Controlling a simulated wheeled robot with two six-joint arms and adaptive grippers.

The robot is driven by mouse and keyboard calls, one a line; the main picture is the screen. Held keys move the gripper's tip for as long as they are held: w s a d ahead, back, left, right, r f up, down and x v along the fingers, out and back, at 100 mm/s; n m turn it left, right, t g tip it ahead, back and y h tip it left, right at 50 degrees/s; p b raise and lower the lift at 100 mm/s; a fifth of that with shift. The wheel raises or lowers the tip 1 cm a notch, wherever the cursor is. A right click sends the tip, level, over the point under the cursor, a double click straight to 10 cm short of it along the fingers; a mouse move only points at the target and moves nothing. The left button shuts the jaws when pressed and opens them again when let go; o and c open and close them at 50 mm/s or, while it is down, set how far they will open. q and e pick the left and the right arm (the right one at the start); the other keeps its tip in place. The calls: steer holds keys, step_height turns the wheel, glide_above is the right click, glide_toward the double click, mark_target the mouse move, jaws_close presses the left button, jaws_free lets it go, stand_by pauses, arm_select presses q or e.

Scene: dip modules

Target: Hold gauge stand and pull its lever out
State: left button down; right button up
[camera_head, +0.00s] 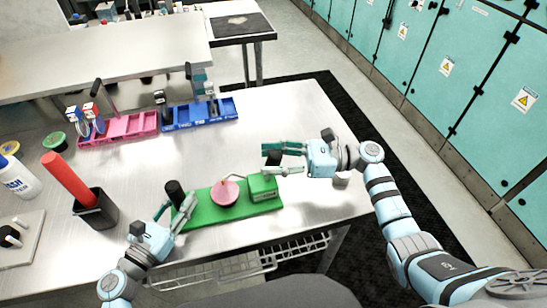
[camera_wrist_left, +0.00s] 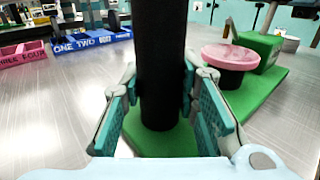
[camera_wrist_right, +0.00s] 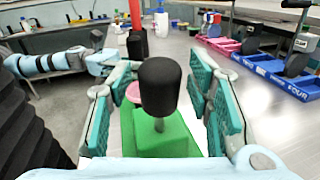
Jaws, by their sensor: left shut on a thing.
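The gauge stand has a green base (camera_head: 228,221) lying on the metal table, a pink disc (camera_head: 224,194) in its middle and a green block (camera_head: 262,187) at its right end. A black post (camera_head: 174,190) rises from its left end; it also shows upright in the left wrist view (camera_wrist_left: 161,60). My left gripper (camera_head: 179,208) is shut around this post. A lever with a black knob (camera_wrist_right: 160,87) on a thin metal rod stands at the block end. My right gripper (camera_wrist_right: 160,100) is open, its fingers on either side of the knob with gaps.
A red rod stands in a black holder (camera_head: 97,212) left of the stand. A pink tray (camera_head: 118,128) and a blue tray (camera_head: 200,115) lie behind it. A white bottle (camera_head: 18,180) is at far left. The table right of the blue tray is clear.

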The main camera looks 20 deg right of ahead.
jaws_close()
steer(key=shift+d+f+m+t+y, duration=0.25)
steer(key=shift+d+m+t+y, duration=0.15)
steer(key=shift+d+y, duration=0.65)
steer(key=shift+a, duration=0.2)
steer(key=shift+o, duration=0.7)
jaws_free()
steer(key=v, duration=1.2)
steer(key=shift+f, duration=0.25)
